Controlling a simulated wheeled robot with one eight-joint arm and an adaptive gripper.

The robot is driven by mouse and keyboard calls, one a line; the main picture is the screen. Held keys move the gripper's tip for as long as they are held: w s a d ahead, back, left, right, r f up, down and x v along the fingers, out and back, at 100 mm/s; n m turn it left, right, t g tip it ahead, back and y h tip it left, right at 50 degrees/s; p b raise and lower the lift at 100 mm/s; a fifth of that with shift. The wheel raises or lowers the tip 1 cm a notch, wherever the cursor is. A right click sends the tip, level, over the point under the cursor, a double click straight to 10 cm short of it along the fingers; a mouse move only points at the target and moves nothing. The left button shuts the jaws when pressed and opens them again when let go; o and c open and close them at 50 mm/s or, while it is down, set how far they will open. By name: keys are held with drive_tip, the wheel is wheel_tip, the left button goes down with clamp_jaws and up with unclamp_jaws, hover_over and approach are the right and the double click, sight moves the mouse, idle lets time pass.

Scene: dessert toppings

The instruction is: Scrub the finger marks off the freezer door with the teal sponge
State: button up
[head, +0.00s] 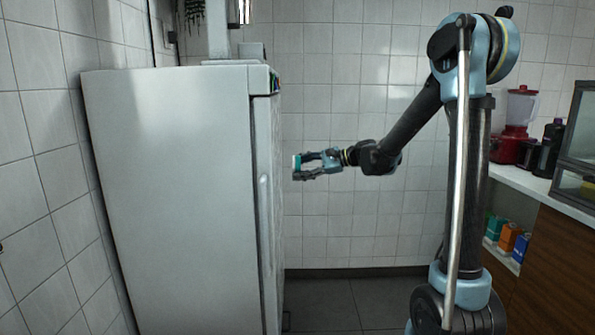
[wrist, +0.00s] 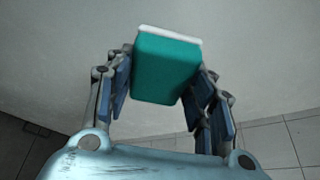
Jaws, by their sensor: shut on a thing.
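The teal sponge (wrist: 165,70) with a pale layer on its far side is held between the fingers of my gripper (wrist: 163,90) in the wrist view. In the head view the sponge (head: 296,164) shows small at the tip of my gripper (head: 305,167). My gripper is shut on it and points left toward the freezer. The white freezer (head: 175,190) stands at left, and its door (head: 266,200) is seen nearly edge-on. In the head view a gap shows between the sponge and the door edge. Finger marks cannot be made out.
A counter (head: 530,185) at right bears a red blender (head: 515,125), dark bottles and a glass-fronted case (head: 577,130). Cartons (head: 510,237) stand on a shelf below. The grey floor (head: 325,303) between freezer and my arm is clear.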

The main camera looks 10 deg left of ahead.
drive_tip(key=shift+d, duration=0.1)
drive_tip(key=d, duration=0.2)
drive_tip(key=shift+w+d, duration=0.35)
idle(0.6)
